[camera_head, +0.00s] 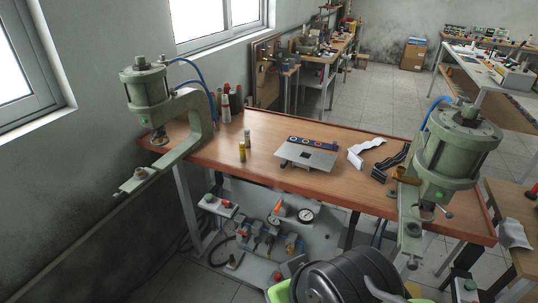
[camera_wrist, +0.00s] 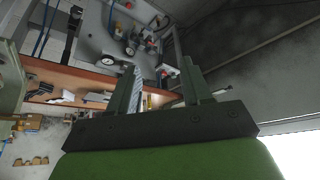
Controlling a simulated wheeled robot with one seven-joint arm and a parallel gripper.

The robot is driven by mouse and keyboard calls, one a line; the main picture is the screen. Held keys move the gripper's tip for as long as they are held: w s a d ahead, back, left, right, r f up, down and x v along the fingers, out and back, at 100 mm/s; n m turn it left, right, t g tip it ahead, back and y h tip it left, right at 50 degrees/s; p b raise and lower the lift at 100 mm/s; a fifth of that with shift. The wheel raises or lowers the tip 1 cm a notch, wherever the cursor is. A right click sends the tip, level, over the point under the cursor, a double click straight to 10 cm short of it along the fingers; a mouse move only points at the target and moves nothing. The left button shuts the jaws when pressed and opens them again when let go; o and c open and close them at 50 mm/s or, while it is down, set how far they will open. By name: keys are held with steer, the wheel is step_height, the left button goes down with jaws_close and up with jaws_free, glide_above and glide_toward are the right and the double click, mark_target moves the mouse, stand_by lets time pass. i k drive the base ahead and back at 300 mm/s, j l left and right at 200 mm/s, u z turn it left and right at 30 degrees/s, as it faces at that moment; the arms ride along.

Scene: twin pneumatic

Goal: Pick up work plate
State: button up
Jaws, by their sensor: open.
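The work plate looks to be the flat grey square plate (camera_head: 306,155) near the front middle of the wooden workbench (camera_head: 265,125). It has a small hole and lies on or over a darker piece at its front edge. The bench (camera_wrist: 85,82) is seen beyond and left of the fingers, at a distance. A small grey shape on it may be the plate, but I cannot tell. My gripper is clear of the plate.
A green pneumatic press (camera_head: 150,95) stands at the bench's left end, another (camera_head: 455,155) at its right. A white bent piece (camera_head: 362,152) and black strips (camera_head: 390,162) lie right. A gauge panel (camera_head: 265,225) is below.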

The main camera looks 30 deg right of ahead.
mark_target(318, 160)
steer(key=i+j+z, duration=0.1)
steer(key=i+j, duration=0.25)
steer(key=i, duration=0.15)
steer(key=i+j+z, duration=0.1)
steer(key=i+j, duration=0.25)
steer(key=i, duration=0.15)
steer(key=i+l+z, duration=0.1)
steer(key=i, duration=0.25)
